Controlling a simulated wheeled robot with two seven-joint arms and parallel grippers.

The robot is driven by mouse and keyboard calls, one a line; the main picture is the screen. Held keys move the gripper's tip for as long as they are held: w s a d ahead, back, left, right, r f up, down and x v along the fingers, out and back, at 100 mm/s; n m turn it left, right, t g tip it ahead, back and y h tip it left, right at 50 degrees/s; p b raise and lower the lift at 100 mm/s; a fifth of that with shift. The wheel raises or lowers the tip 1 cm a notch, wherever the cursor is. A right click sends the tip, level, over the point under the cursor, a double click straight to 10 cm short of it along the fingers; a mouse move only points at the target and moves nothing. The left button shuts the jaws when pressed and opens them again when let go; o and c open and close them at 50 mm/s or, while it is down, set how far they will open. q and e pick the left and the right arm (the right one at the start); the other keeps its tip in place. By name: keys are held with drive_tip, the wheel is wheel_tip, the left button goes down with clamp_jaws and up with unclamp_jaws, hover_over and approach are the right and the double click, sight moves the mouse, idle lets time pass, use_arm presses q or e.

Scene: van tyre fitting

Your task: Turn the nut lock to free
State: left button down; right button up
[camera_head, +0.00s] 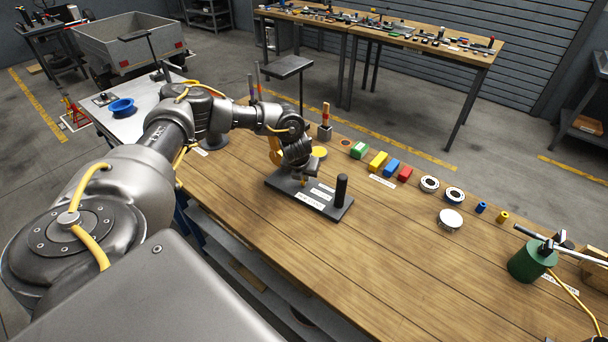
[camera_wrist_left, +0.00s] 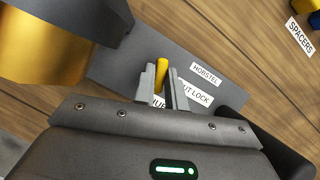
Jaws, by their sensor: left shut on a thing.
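A dark base plate (camera_head: 284,182) with white labels lies on the wooden bench. One label in the left wrist view reads as NUT LOCK (camera_wrist_left: 196,96), partly covered by a finger. My left gripper (camera_head: 302,180) is low over the plate, pointing down. In the left wrist view, its fingers (camera_wrist_left: 163,88) are shut on a small yellow lever (camera_wrist_left: 161,72) beside that label. The lever leans slightly; its lower end is hidden, and I cannot read its setting. My right gripper is in neither view.
A black post (camera_head: 341,190) stands at the plate's right end. A gold cylinder (camera_wrist_left: 42,48) is close to the left fingers. Coloured blocks (camera_head: 377,161) and several rings line the bench's back edge. A green canister (camera_head: 530,262) stands at right. The front middle bench is clear.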

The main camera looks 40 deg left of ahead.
use_arm(q)
drive_tip(key=shift+a+f+m+h+b, duration=0.1)
drive_tip(key=shift+m+h+b, duration=0.3)
drive_tip(key=shift+m+b, duration=0.45)
drive_tip(key=shift+s+m, duration=0.1)
drive_tip(key=shift+m, duration=0.15)
drive_tip(key=c, duration=1.4)
unclamp_jaws()
drive_tip(key=shift+c, duration=0.2)
drive_tip(key=a+b+v, duration=0.1)
drive_tip(key=v, duration=1)
drive_tip(key=shift+d, duration=0.45)
